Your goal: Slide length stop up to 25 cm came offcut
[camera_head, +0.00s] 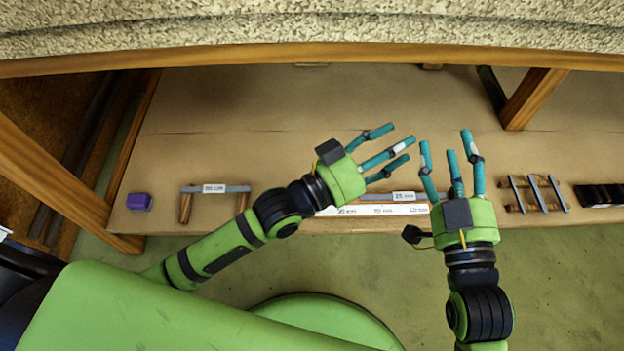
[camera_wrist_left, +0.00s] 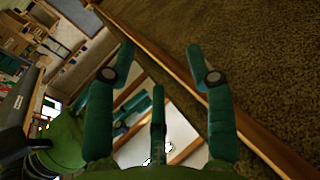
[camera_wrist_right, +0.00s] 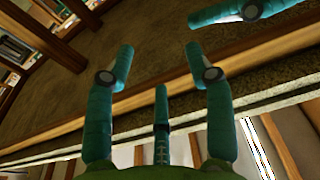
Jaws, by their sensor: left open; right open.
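A grey strip with a white tag reading "25" (camera_head: 404,196) lies behind a white scale strip (camera_head: 372,210) with centimetre marks, and is partly hidden by my grippers. No part is clearly recognisable as the length stop; a small purple block (camera_head: 139,201) sits at the bench's left end. My left gripper (camera_head: 388,148) is open and empty, above the bench behind the scale. My right gripper (camera_head: 446,158) is open and empty, just right of the tagged strip, fingers pointing away. Open fingers also show in the left wrist view (camera_wrist_left: 160,75) and right wrist view (camera_wrist_right: 160,75).
A tagged grey bar on wooden supports (camera_head: 214,189) stands at left. A wooden rack with grey bars (camera_head: 537,193) and a black block (camera_head: 600,194) are at right. A wood-edged, rough-topped ledge (camera_head: 310,60) overhangs the back. The bench (camera_head: 230,125) is clear behind these.

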